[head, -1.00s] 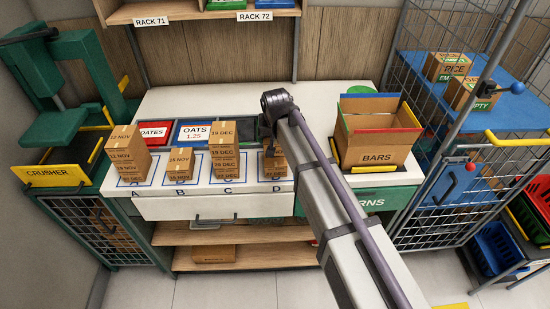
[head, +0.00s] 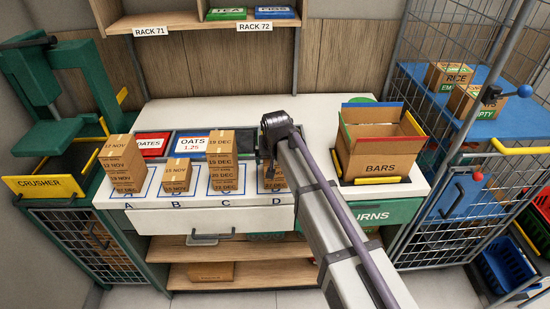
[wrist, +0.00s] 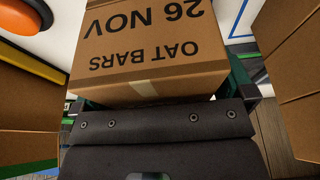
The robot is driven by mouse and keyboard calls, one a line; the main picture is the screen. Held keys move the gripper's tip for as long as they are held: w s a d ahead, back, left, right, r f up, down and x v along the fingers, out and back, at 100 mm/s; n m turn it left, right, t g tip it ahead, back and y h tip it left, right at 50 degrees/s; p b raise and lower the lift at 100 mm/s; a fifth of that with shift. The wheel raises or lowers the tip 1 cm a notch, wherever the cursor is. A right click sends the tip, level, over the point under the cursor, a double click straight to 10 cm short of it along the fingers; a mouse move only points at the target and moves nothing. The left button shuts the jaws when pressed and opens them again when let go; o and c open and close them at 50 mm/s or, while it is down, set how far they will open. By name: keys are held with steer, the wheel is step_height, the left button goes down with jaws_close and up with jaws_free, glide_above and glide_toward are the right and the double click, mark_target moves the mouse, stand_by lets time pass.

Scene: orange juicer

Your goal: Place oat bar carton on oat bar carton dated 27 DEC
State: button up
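An oat bar carton (wrist: 148,45) marked "26 NOV" fills the middle of the wrist view, its print upside down there. My gripper (wrist: 165,92) has green-edged fingers along both sides of this carton and appears shut on it. In the head view my gripper (head: 268,155) is low over spot D, and my arm covers part of it. Brown carton surfaces (head: 272,181) show at D beneath the gripper. Their dates are too small or covered to read, and I cannot tell whether the held carton touches one below.
Carton stacks stand at A (head: 122,165), B (head: 176,176) and C (head: 222,162); C is tall and close to my gripper's left. The open BARS box (head: 378,145) stands close on the right. Brown cardboard flanks both sides of the wrist view.

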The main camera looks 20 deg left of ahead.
steer(key=p+v, duration=1.2)
steer(key=shift+r, duration=0.35)
steer(key=shift+f, duration=0.2)
steer(key=s+d+m+g, duration=0.1)
steer(key=s+d, duration=0.4)
steer(key=d, duration=0.8)
steer(key=s+d+m+g+h, duration=0.15)
steer(key=s+d, duration=0.35)
steer(key=d, duration=0.7)
steer(key=s+d+m+g, duration=0.15)
steer(key=s+d, duration=0.35)
steer(key=d, duration=0.8)
steer(key=shift+t, duration=0.4)
steer(key=f+b, duration=0.5)
steer(key=shift+w+a+f, duration=0.15)
steer(key=shift+w+f, duration=0.1)
steer(key=shift+w, duration=0.05)
